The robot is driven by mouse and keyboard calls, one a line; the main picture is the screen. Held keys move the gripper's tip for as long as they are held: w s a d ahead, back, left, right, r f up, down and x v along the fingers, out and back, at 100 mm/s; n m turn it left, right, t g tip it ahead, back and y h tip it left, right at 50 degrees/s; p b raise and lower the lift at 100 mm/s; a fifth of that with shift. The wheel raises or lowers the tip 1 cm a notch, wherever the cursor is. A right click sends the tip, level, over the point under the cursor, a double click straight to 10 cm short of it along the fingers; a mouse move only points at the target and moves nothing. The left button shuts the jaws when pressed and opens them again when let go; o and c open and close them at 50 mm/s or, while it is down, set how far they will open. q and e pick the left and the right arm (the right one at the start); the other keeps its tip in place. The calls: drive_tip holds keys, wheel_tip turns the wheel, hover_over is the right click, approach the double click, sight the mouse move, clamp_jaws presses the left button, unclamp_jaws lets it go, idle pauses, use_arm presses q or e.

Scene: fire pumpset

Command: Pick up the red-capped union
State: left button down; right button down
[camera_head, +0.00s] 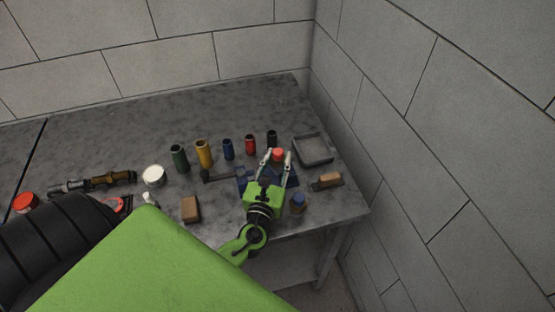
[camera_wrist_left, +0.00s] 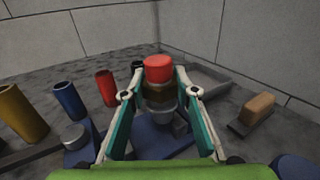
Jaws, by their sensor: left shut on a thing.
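The red-capped union (camera_head: 278,155) is near the right end of the grey workbench. In the left wrist view the union (camera_wrist_left: 158,70) is upright, with a red cap over a brown and grey body. My left gripper (camera_head: 277,157) reaches in from the front and is shut on the union, one finger on each side of its body. In the left wrist view the gripper (camera_wrist_left: 162,93) frames it below the cap. I cannot tell whether the union's foot touches what is under it. My right gripper is not in view.
A grey tray (camera_head: 327,160), a wooden-backed brush (camera_head: 328,181) and a blue-capped piece (camera_head: 298,203) are at right. Walls close off back and right.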

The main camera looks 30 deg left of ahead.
use_arm(q)
drive_tip(key=s+d+r+p, duration=0.3)
drive_tip(key=s+r+p, duration=0.3)
drive_tip(key=s+r, duration=0.6)
drive_tip(key=s+d+f+m+h+b, duration=0.1)
drive_tip(key=d+m+h+b, duration=0.1)
drive_tip(key=d+b, duration=0.3)
drive_tip(key=s+d+m+t+h+b, duration=0.1)
drive_tip(key=s+d+m+h+b, duration=0.1)
drive_tip(key=d+h+b, duration=0.2)
drive_tip(key=shift+s+d+f+b, duration=0.2)
drive_tip(key=shift+d+f+b, duration=0.25)
drive_tip(key=shift+d, duration=0.25)
drive_tip(key=shift+d, duration=0.1)
drive_tip(key=shift+s, duration=0.1)
